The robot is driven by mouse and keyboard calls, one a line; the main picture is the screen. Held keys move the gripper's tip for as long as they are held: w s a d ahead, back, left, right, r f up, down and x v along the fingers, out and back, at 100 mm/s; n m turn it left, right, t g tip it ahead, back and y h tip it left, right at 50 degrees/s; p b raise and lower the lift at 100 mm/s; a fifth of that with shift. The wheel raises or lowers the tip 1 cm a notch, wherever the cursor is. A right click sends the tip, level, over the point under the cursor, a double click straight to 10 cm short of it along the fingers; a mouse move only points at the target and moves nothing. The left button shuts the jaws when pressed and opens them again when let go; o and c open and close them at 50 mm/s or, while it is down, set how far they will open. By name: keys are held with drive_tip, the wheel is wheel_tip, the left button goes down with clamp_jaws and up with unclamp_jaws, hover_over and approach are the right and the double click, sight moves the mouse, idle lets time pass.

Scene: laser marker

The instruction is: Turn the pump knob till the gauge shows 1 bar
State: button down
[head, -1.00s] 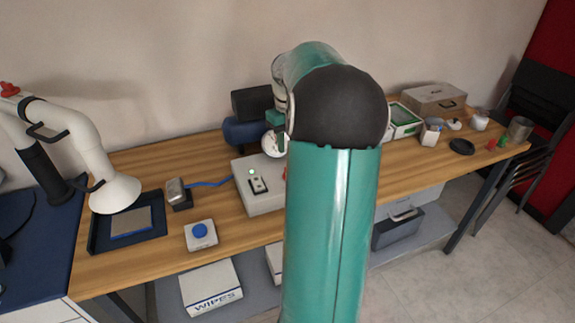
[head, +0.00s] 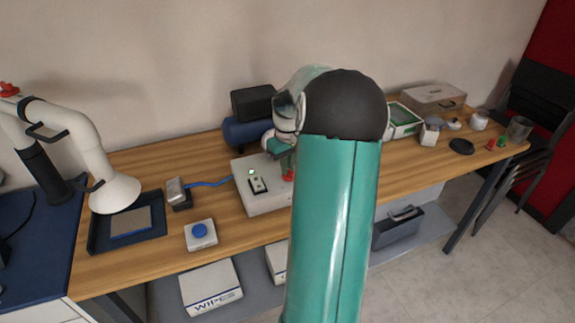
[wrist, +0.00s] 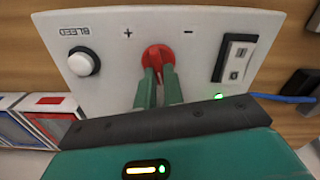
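The red pump knob (wrist: 158,56) sits on the white panel between a plus and a minus mark in the wrist view. In the head view, a small red part of it (head: 288,174) shows beside my arm. My gripper (wrist: 158,72) has its two green fingers close together at the knob's lower edge, with a narrow gap between them. Whether they press on the knob or only stand in front of it cannot be told. The pump box (head: 240,172) stands on the bench. The gauge dial cannot be made out; my gripper and arm cover that area.
The panel also carries a white round button (wrist: 82,62), a rocker switch (wrist: 236,58) and a lit green lamp (wrist: 218,96). A blue tank (head: 238,133) stands behind the box. A blue-button box (head: 203,246) and a white extraction arm (head: 90,150) are to the left.

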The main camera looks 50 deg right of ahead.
drive_tip(key=n, duration=0.5)
drive_tip(key=shift+a+n, duration=0.2)
drive_tip(key=shift+n, duration=0.2)
drive_tip(key=c, duration=1.5)
unclamp_jaws()
drive_tip(key=shift+r, duration=0.1)
wheel_tip(320, 180, up, 14)
drive_tip(key=shift+f, duration=0.2)
drive_tip(key=shift+a, duration=0.1)
